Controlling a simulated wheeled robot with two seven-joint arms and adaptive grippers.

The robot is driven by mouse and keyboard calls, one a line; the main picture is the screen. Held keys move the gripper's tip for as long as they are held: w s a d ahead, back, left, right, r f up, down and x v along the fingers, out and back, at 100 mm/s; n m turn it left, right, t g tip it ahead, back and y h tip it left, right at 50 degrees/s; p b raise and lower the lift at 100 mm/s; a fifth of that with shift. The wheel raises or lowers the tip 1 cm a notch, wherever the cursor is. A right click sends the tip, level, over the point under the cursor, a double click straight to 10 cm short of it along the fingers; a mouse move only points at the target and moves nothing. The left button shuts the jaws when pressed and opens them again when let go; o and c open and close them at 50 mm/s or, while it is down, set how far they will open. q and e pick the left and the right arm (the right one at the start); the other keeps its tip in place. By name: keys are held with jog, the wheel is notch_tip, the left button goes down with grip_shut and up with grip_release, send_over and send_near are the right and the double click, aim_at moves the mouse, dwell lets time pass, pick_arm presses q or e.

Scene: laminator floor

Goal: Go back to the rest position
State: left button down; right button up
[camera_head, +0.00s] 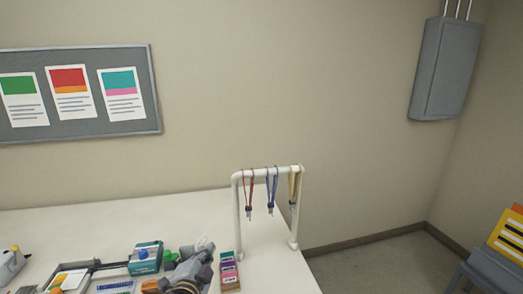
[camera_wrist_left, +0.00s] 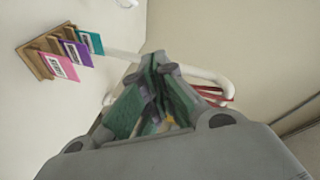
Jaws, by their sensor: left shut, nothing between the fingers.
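My left gripper (camera_head: 198,260) shows at the bottom of the head view, over the table near its front, just left of the small card rack. In the left wrist view the gripper (camera_wrist_left: 156,78) points ahead with its green-padded fingers closed together and nothing between them. My right gripper is in neither view.
A white table (camera_head: 120,222) holds a white rack (camera_head: 268,171) with red, blue and yellow lanyards, a card holder (camera_head: 229,272) and a teal box (camera_head: 145,257). The floor (camera_head: 375,265) right of the table is open. A yellow item (camera_head: 508,236) stands at far right.

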pick_arm(q)
jog(key=s+a+f+n+g, duration=0.3)
jog(key=s+f+n+g, duration=0.3)
jog(key=s+f, duration=0.45)
jog(key=s+a+f+n+g, duration=0.3)
jog(key=s+f+n+g, duration=0.4)
jog(key=s, duration=0.6)
notch_tip(320, 180, down, 34)
jog(key=s+m, duration=0.2)
jog(key=s+a+f+g, duration=0.1)
jog(key=s+a+f, duration=0.1)
jog(key=s+f, duration=0.8)
jog(key=s+a+f, duration=0.2)
jog(key=s+f, duration=0.8)
jog(key=s, duration=0.2)
jog(key=shift+s+f+g+y, duration=0.2)
jog(key=shift+s+g+y, duration=0.1)
jog(key=shift+s+g, duration=0.1)
jog(key=shift+d, duration=0.1)
